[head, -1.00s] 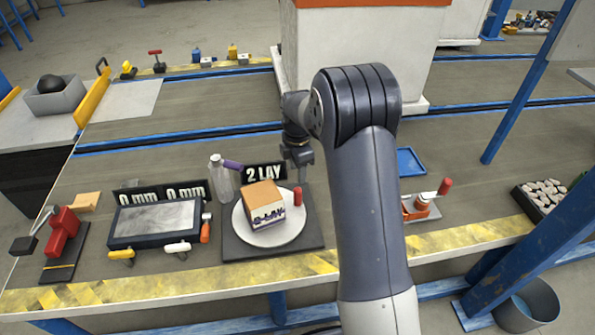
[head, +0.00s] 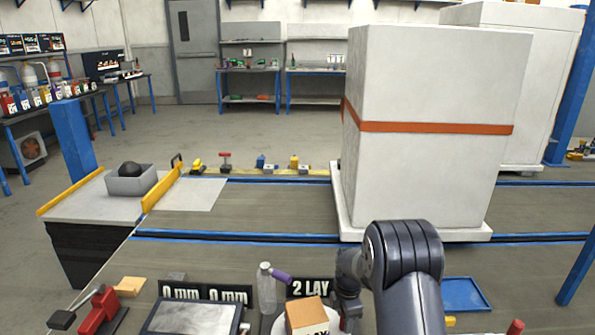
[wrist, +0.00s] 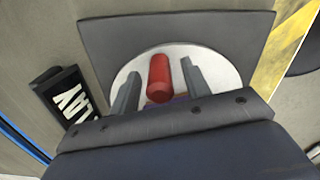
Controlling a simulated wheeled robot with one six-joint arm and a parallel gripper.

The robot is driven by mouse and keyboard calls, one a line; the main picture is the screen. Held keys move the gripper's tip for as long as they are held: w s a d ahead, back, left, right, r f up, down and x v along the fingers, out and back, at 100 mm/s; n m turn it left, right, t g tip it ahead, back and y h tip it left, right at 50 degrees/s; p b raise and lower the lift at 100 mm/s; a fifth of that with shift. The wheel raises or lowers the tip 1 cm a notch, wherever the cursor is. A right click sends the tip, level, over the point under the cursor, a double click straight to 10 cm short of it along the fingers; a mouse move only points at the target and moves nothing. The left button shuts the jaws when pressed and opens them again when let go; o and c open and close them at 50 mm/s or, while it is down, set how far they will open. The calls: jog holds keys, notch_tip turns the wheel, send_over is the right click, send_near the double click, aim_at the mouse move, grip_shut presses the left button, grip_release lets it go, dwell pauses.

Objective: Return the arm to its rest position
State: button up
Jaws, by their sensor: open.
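My arm bends down from the right in the head view, with my gripper (head: 348,308) over the right side of the box on the plate. In the wrist view my gripper (wrist: 160,82) is open, its two grey fingers apart. A red cylinder (wrist: 159,72) shows between the fingers, standing on a round white plate (wrist: 215,65); I cannot tell the gap in height. The orange-topped box (head: 305,312) stands at the lower edge of the head view, left of my gripper. The black "2 LAY" display (head: 310,286) stands behind it.
A tall white strapped box (head: 430,130) stands on the conveyor beyond my arm. A blue tray (head: 465,294) lies to the right. A grey bin (head: 131,184) is at far left.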

dwell(0.4)
notch_tip(320, 180, up, 11)
jog(key=shift+r+p, duration=0.1)
jog(key=shift+p, duration=0.75)
notch_tip(320, 180, down, 12)
jog(key=shift+s+r+b, duration=0.1)
jog(key=shift+r+b, duration=0.1)
jog(key=shift+b, duration=0.65)
jog(key=shift+s+d+r+m, duration=0.1)
jog(key=shift+s+r+m, duration=0.1)
jog(key=shift+s+m, duration=0.55)
jog(key=shift+w, duration=0.1)
